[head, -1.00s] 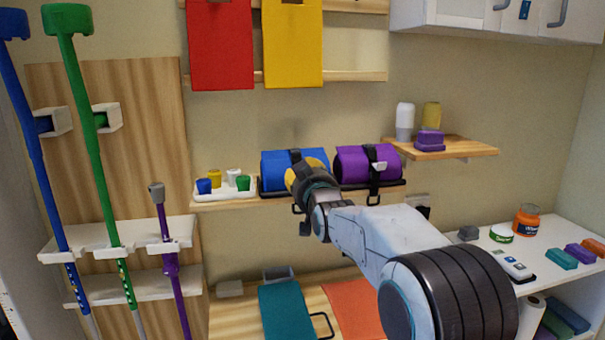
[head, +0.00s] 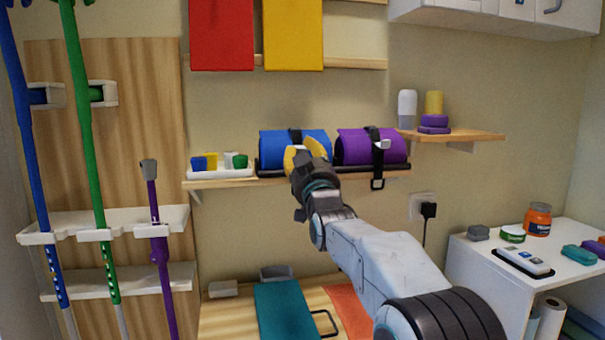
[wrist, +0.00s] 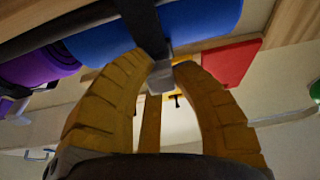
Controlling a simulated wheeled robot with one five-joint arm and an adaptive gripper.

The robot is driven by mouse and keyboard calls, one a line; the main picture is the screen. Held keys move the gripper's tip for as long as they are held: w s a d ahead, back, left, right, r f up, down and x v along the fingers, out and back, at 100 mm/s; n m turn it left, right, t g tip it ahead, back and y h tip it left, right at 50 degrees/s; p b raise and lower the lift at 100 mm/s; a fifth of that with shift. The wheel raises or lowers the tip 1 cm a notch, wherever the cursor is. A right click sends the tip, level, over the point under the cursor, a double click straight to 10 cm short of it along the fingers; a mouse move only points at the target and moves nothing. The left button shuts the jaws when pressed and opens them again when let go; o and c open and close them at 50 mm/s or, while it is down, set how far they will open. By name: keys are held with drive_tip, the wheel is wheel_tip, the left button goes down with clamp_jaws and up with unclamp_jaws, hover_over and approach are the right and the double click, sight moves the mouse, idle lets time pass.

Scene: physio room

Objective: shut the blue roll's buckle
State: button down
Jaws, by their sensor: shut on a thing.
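The blue roll (head: 275,146) lies on the wall shelf with a black strap (wrist: 148,25) around it. My gripper (head: 304,152) is in front of the roll, by the strap. In the wrist view, its yellow fingers (wrist: 163,72) are closed on the grey buckle (wrist: 160,79) at the end of the strap. The fingers partly cover the buckle, and I cannot tell whether it is fastened. In the head view my gripper hides the buckle and the lower strap.
A purple roll (head: 357,148) with its own strap lies close on the right. A white tray (head: 220,172) with small coloured pieces stands left on the shelf (head: 225,183). A white side table (head: 480,253) with jars stands right.

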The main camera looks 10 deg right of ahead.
drive_tip(key=shift+f+t+b, duration=0.45)
drive_tip(key=shift+t+b, duration=0.65)
drive_tip(key=shift+b, duration=1.05)
drive_tip(key=shift+w+r+t+b, duration=0.1)
drive_tip(key=shift+r+t+b, duration=0.1)
drive_tip(key=shift+t+b, duration=0.3)
drive_tip(key=c, duration=1)
unclamp_jaws()
drive_tip(key=shift+f, duration=0.15)
drive_tip(key=shift+v, duration=6)
drive_tip(key=shift+r, duration=0.25)
